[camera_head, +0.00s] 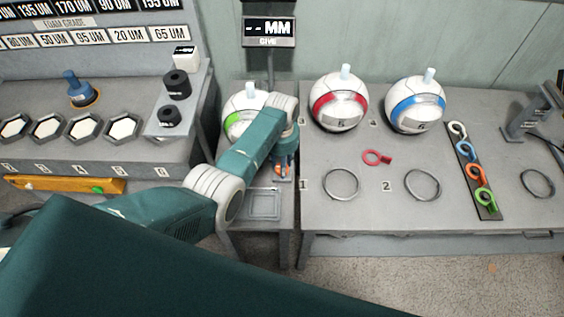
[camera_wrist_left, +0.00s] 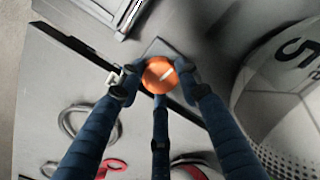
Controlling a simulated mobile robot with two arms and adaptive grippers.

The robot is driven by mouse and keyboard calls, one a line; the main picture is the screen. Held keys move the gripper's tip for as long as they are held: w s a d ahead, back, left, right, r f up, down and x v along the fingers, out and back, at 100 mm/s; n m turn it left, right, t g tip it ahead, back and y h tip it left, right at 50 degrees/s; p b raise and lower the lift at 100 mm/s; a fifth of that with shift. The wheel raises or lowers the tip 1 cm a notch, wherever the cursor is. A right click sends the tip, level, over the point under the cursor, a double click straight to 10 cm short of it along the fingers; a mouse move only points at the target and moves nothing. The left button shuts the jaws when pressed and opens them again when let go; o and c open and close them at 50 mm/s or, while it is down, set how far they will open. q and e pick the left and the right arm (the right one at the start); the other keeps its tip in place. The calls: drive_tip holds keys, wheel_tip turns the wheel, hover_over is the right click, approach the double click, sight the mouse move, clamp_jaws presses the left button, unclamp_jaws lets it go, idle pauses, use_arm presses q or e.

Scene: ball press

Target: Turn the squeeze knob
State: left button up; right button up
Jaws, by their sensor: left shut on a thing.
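The squeeze knob is a round orange knob (camera_wrist_left: 158,72) with a pale line across its top. In the left wrist view it sits on a small grey plate near an edge. My left gripper (camera_wrist_left: 160,82) has its blue-black fingers closed around the knob's sides. In the head view my left gripper (camera_head: 284,163) reaches down at the bench's left part, mostly hidden behind my arm. A white ball with a green band (camera_head: 242,113) stands just left of my arm. The display above it (camera_head: 269,30) reads "-- MM". My right gripper is not in view.
A ball with a red band (camera_head: 340,102) and one with a blue band (camera_head: 415,104) stand at the back. A shallow tray (camera_head: 263,204) is in front.

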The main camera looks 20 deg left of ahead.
use_arm(q)
drive_tip(key=shift+o, duration=0.2)
drive_tip(key=m, duration=0.2)
drive_tip(key=m+p, duration=0.1)
drive_tip(key=m, duration=0.2)
drive_tip(key=shift+s+f+m, duration=0.15)
drive_tip(key=shift+s+m, duration=0.05)
drive_tip(key=shift+m, duration=0.1)
drive_tip(key=shift+c, duration=0.2)
drive_tip(key=o, duration=1.2)
drive_tip(key=shift+c, duration=0.2)
drive_tip(key=shift+w+r, duration=0.1)
drive_tip(key=shift+r, duration=0.1)
drive_tip(key=shift+r, duration=0.25)
wheel_tip(320, 180, up, 11)
drive_tip(key=shift+r, duration=0.15)
